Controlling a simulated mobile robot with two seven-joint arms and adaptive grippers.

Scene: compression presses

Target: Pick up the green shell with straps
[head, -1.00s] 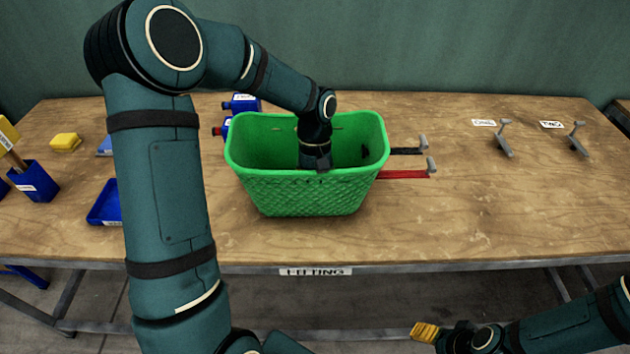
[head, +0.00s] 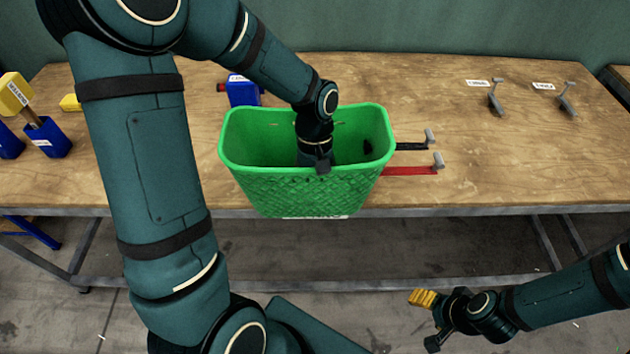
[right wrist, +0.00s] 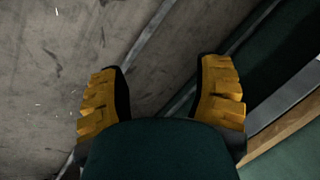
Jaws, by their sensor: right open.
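The green shell (head: 300,190) is a tall basket-like tub with a textured front, in the middle of the head view. Its front overlaps the table's front edge. A black strap (head: 411,147) and a red strap (head: 408,171) stick out from its right side, with grey ends. My left gripper (head: 322,166) reaches down inside the shell; its fingers are hidden, but the shell moves along with it. My right gripper (head: 426,320) is open and empty, low in front of the table; its yellow finger pads also show in the right wrist view (right wrist: 161,95).
The wooden table (head: 520,165) is mostly bare on the right. Grey hooks (head: 495,97) stand by labels at the back right. A blue block (head: 242,91) is behind the shell; blue holders (head: 47,137) stand at the left. Open floor lies in front.

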